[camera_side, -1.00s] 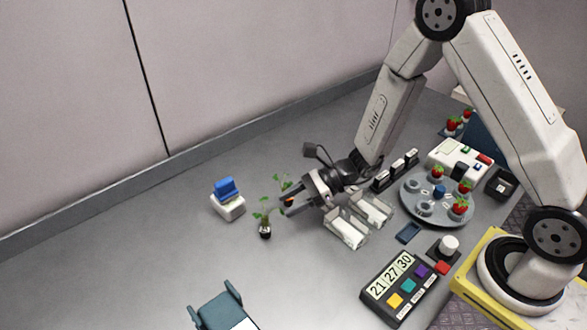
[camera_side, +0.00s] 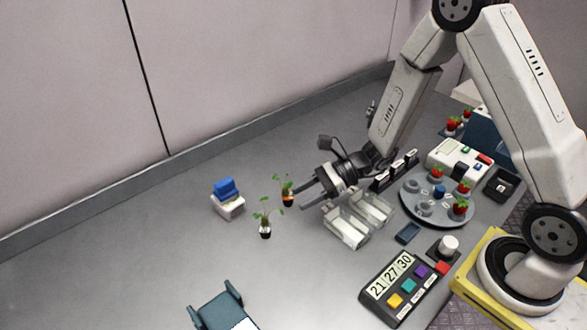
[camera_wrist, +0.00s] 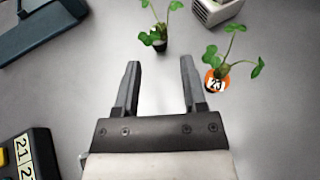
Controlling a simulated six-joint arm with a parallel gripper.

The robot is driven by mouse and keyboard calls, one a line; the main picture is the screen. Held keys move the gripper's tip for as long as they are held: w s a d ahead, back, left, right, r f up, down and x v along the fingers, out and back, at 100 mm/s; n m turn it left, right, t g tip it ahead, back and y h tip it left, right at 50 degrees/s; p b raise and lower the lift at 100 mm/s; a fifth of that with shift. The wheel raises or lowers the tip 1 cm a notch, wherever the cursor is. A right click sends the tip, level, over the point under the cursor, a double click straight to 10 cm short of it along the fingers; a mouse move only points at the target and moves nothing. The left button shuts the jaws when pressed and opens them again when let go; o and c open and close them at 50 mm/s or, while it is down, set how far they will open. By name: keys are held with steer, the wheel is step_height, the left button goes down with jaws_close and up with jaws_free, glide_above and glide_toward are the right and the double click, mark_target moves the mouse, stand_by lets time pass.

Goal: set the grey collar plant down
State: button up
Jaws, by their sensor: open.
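Two small seedlings stand upright on the grey table. One has a dark pot with a pale band, perhaps the grey collar plant (camera_side: 265,232); it also shows in the wrist view (camera_wrist: 159,46). The other has an orange collar (camera_side: 288,199) and stands just behind it; in the wrist view its label (camera_wrist: 216,84) reads like 21 or 23. My gripper (camera_side: 303,196) is open and empty, low over the table, to the right of both plants. In the wrist view my gripper (camera_wrist: 160,64) has the dark-potted plant beyond its gap and the orange-collared one beside its right finger.
A white box with a blue block (camera_side: 229,208) stands behind left. Clear trays (camera_side: 347,233) lie close under my gripper's right side. A round grey rack with strawberries (camera_side: 438,219) and a keypad timer (camera_side: 398,288) stand right. The table's left is clear.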

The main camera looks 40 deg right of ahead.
steer(key=shift+s+a+r+n, duration=0.1)
steer(key=shift+s+n, duration=0.3)
steer(key=s+d+r+n+g+h, duration=0.1)
steer(key=s+d+n+g+h, duration=0.25)
steer(key=s+n, duration=0.3)
steer(key=s+d+r+n+g+h, duration=0.1)
steer(key=s+d+n+g+h, duration=0.1)
steer(key=s+n+h, duration=0.4)
steer(key=w+d+r+n+t+h, duration=0.2)
steer(key=d+r+n+t+h, duration=0.1)
steer(key=n, duration=0.6)
steer(key=shift+d+r, duration=0.3)
steer(key=shift+d, duration=0.6)
